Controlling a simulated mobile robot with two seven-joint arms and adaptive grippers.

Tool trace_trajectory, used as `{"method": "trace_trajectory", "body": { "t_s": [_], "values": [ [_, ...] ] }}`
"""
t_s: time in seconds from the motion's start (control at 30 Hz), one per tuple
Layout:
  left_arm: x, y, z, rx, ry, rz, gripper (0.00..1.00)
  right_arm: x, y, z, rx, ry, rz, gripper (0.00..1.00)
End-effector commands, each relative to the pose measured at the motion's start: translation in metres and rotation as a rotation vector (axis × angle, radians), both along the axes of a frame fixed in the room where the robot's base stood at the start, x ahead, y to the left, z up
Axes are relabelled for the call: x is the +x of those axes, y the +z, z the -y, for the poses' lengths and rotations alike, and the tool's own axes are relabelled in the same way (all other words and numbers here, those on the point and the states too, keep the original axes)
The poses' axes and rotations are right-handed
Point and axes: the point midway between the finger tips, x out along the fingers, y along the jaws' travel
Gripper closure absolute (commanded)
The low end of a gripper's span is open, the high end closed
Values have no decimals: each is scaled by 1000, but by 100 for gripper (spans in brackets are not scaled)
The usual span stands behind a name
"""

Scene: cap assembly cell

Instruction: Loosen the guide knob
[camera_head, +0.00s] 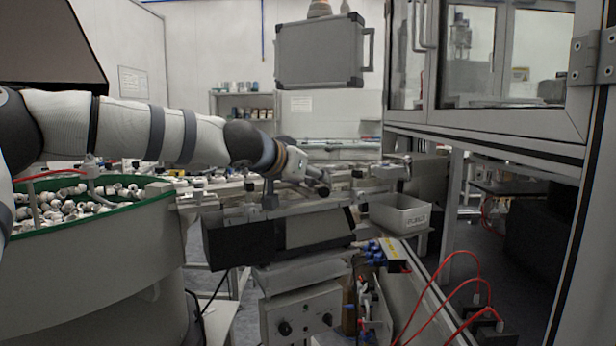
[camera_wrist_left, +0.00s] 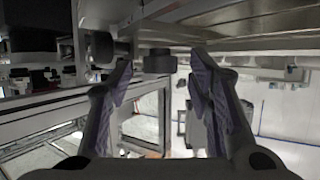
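My left gripper (camera_head: 320,182) reaches in from the left, above the dark feeder unit in the middle of the head view. In the left wrist view my left gripper (camera_wrist_left: 163,78) is open, with its two ribbed fingers spread apart. A dark round knob (camera_wrist_left: 160,62), which looks like the guide knob, shows between the fingertips, and neither finger visibly touches it. Its exact distance from the fingertips is hard to tell. In the head view I cannot make out this knob clearly near the gripper. My right gripper is in neither view.
A green-rimmed bowl (camera_head: 95,214) of white caps stands at left. A grey bin (camera_head: 400,216) is right of the feeder unit (camera_head: 280,234). A control box (camera_head: 302,313) is below. A hanging panel (camera_head: 319,52) is above, and a framed cabinet (camera_head: 485,130) fills the right.

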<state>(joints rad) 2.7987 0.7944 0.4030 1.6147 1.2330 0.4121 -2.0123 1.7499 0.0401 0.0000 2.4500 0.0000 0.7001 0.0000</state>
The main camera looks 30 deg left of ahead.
Motion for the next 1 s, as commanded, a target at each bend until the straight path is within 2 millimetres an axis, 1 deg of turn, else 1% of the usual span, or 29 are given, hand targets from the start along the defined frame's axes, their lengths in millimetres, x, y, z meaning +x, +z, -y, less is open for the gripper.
{"method": "trace_trajectory", "body": {
  "t_s": [0.03, 0.07, 0.1, 0.17, 0.2, 0.4, 0.57, 0.77, 1.0],
  "values": [
    [0, 0, 0, 0, 0, 0, 66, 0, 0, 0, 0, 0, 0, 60],
    [0, 0, 0, 0, 0, 0, 73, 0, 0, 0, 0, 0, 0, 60],
    [0, 0, 0, 0, 0, -1, 82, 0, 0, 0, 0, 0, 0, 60],
    [0, 0, 0, 0, 0, -1, 96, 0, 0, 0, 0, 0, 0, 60],
    [0, 0, 0, 0, 0, -1, 100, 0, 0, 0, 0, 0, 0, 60],
    [0, -1, 0, 1, 7, -2, 100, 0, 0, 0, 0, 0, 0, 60],
    [0, -1, 1, 4, 50, -3, 100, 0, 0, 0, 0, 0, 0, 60],
    [0, -1, 5, 8, 177, -2, 100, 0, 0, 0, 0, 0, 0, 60],
    [2, -1, 9, 7, 400, 0, 100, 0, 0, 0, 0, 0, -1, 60]
  ]
}}
